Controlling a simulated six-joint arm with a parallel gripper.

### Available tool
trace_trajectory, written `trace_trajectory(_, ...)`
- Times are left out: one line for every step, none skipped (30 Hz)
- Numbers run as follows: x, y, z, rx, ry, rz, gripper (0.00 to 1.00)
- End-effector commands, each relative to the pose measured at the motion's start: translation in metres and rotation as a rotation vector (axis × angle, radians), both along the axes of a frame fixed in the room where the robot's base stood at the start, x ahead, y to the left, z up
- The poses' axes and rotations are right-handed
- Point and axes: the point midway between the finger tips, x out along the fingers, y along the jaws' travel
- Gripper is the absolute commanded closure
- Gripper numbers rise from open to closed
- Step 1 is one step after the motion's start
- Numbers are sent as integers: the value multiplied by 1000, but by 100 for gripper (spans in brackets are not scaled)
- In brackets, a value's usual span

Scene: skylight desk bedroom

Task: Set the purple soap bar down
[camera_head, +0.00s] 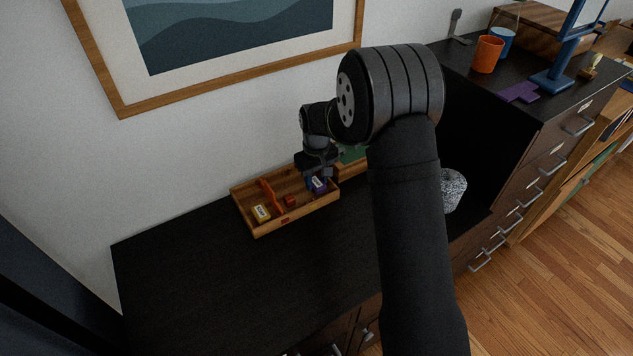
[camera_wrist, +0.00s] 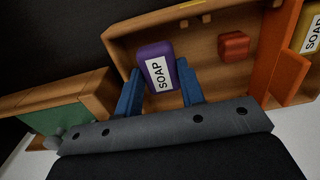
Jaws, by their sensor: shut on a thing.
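The purple soap bar (camera_wrist: 157,66) has a white label reading SOAP. In the wrist view it sits between the two blue fingers of my gripper (camera_wrist: 160,88), which is shut on it. In the head view the purple bar (camera_head: 319,187) shows at the right end of the wooden tray (camera_head: 285,222), below my gripper (camera_head: 319,178). The bar is inside the tray's outline; I cannot tell whether it touches the tray floor.
An orange divider (camera_head: 269,195) crosses the tray. A small red block (camera_head: 290,201) lies right of it, a yellow soap bar (camera_head: 261,213) left. The dark desktop in front is clear.

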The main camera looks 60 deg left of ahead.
Motion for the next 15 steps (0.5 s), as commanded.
trace_trajectory(0, 0, -8, -2, 1, 0, 87)
trace_trajectory(0, 0, -12, -2, 1, 0, 87)
trace_trajectory(0, 0, -14, -1, 0, 0, 87)
trace_trajectory(0, 0, -15, 0, 0, 0, 87)
trace_trajectory(0, 0, -15, 1, 0, 0, 87)
trace_trajectory(0, 0, -15, 1, 0, 0, 87)
trace_trajectory(0, 0, -15, 1, 0, 0, 87)
trace_trajectory(0, 0, -15, 1, 0, 0, 87)
trace_trajectory(0, 0, -15, 1, 0, 0, 87)
trace_trajectory(0, 0, -15, 1, 0, 0, 87)
trace_trajectory(0, 0, -15, 1, 0, 0, 87)
trace_trajectory(0, 0, -16, 0, 0, 0, 87)
trace_trajectory(0, 0, -17, 0, 0, 0, 87)
trace_trajectory(0, 0, -18, 0, 0, 0, 87)
trace_trajectory(0, 0, -18, 1, 0, 0, 60)
